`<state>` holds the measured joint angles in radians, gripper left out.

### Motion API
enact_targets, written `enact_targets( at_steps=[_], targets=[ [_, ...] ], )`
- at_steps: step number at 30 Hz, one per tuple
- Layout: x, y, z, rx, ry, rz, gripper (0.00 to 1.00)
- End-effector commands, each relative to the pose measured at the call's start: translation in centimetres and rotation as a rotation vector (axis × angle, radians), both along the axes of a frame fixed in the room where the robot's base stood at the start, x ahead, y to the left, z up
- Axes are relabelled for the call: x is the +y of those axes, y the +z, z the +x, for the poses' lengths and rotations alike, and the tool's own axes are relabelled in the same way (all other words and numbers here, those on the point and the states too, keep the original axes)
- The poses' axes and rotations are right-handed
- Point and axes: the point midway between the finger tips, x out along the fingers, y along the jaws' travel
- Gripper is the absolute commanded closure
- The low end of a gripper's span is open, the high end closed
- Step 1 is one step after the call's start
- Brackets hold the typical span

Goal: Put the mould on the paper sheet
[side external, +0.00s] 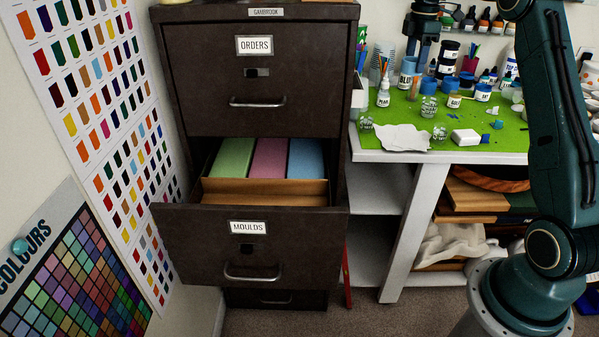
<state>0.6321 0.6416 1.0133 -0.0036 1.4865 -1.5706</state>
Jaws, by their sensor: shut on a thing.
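My gripper (418,55) points down over the back of the green work mat, at the top of the view. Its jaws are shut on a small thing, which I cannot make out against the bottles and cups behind. The paper sheet (401,138) is white with an uneven outline and lies at the front left edge of the mat. It is bare, and my gripper is above and behind it, apart from it. A small white block (466,137) lies on the mat to the right of the sheet; I cannot tell whether it is a mould.
The green mat (510,140) holds several cups, bottles and small clear pieces (429,107). A dark cabinet (190,100) stands left of the bench. Its drawer labelled MOULDS (180,240) is open, with green, pink and blue blocks (270,158) inside.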

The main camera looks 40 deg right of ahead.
Motion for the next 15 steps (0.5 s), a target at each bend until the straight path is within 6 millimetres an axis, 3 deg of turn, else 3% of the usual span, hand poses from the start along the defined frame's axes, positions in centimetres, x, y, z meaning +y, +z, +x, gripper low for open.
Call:
enact_targets(
  at_steps=[8,15],
  targets=[
    [0.0,-0.8,0.0,0.002,0.001,0.001,0.71],
    [0.0,-4.4,0.0,0.004,0.001,0.003,0.71]
  ],
)
